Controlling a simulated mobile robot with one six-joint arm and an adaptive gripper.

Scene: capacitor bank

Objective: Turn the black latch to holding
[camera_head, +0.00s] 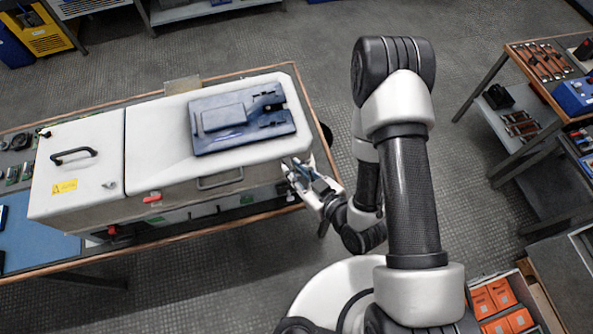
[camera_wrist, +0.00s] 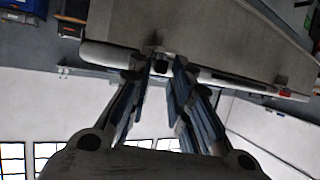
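A small black part (camera_wrist: 160,67), which looks like the black latch, sits on the end of the white cabinet (camera_head: 150,140) in the wrist view. My gripper (camera_wrist: 160,68) has its two blue-padded fingers on either side of it, with the tips apart. I cannot tell whether the fingers touch it. In the head view, my gripper (camera_head: 298,170) is at the right end of the cabinet, low beside its front corner. The latch does not show clearly there, and its setting cannot be read.
A blue device (camera_head: 240,117) lies on the cabinet top. A red part (camera_head: 152,198) and a grey handle (camera_head: 220,180) are on its front side, and a black handle (camera_head: 73,155) is on the left lid. A shelf bench with parts (camera_head: 545,62) stands at right.

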